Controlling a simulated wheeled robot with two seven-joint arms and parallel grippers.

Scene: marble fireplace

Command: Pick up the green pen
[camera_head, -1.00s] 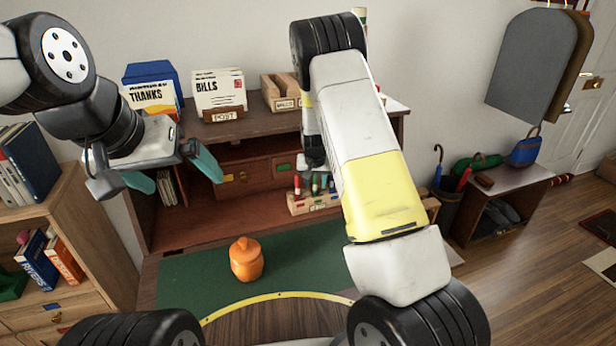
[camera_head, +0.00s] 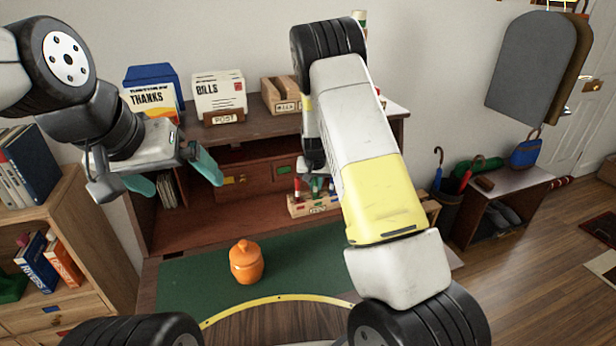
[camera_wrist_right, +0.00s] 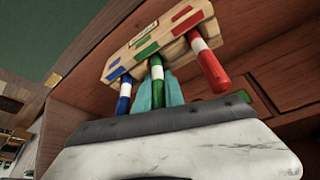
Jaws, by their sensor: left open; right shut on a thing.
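The green pen (camera_wrist_right: 156,72) stands in a wooden pen holder (camera_wrist_right: 148,40), between a blue pen (camera_wrist_right: 123,97) and a red pen (camera_wrist_right: 212,70). The teal fingers of my right gripper (camera_wrist_right: 158,93) are shut on the green pen from both sides. The pen's lower part is hidden in the holder. In the head view the holder (camera_head: 298,209) is on the desk shelf, and my right arm hides part of it and most of that gripper. My left gripper (camera_head: 183,183) is open and empty, raised at the left in front of the desk.
An orange jar (camera_head: 246,263) stands on the green desk mat (camera_head: 190,285). Letter racks for "THANKS" (camera_head: 152,95) and "BILLS" (camera_head: 219,95) are on the desk top. A bookcase (camera_head: 75,220) is at the left. The mat around the jar is mostly clear.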

